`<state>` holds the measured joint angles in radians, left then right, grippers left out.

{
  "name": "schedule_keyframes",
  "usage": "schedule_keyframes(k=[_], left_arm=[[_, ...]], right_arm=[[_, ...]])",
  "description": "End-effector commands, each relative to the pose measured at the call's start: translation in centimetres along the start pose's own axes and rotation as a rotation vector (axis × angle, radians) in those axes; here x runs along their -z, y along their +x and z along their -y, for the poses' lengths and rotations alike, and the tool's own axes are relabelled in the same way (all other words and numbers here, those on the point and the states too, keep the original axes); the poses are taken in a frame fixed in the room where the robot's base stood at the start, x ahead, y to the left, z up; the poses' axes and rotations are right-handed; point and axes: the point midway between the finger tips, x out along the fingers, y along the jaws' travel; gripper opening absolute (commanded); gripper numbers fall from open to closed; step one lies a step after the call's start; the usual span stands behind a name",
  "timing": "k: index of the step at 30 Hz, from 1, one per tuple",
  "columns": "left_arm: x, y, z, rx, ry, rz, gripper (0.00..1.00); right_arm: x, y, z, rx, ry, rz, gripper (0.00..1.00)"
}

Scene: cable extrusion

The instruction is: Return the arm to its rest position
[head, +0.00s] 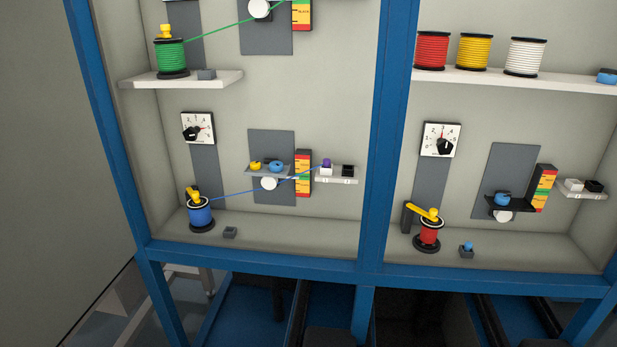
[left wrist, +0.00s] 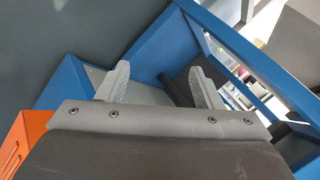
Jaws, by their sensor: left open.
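My left gripper (left wrist: 158,88) shows in the left wrist view. Its two grey fingers stand apart with nothing between them. Behind the fingers are blue frame bars (left wrist: 88,58) and dark surfaces. Neither of my arms shows in the head view, and my right gripper is in no view. How near the left gripper is to the cabinet's front cannot be told.
The blue-framed cabinet (head: 372,130) fills the head view. In its lower left bay stands a blue spool (head: 201,215) with a blue cable running right. A red spool (head: 429,233) stands in the lower right bay. Several spools sit on the upper shelves (head: 505,81).

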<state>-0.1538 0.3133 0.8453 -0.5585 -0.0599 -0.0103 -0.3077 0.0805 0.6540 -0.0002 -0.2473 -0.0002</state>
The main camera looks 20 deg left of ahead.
Motion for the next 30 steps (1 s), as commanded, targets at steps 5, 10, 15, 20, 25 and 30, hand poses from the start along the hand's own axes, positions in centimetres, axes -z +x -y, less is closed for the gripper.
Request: schedule_keyframes(k=[5, 10, 15, 20, 25, 30], left_arm=[[-5.0, -4.3, -12.3, -0.180, -0.322, 0.200, 0.60], [-7.5, -8.9, -21.3, -0.303, -0.549, 0.363, 0.60], [-8.3, -11.7, -25.7, -0.362, -0.662, 0.452, 0.60], [-8.5, -12.2, -26.6, -0.374, -0.686, 0.470, 0.60], [-8.5, -12.2, -26.5, -0.373, -0.684, 0.469, 0.60], [-8.5, -12.1, -26.4, -0.372, -0.683, 0.468, 0.60]], right_arm=[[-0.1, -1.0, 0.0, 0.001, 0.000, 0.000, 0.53], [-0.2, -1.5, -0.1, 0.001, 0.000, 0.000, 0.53], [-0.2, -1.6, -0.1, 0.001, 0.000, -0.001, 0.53], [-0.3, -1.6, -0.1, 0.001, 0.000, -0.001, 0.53], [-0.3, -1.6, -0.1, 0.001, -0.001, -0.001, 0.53], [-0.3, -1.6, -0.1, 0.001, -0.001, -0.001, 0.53]])
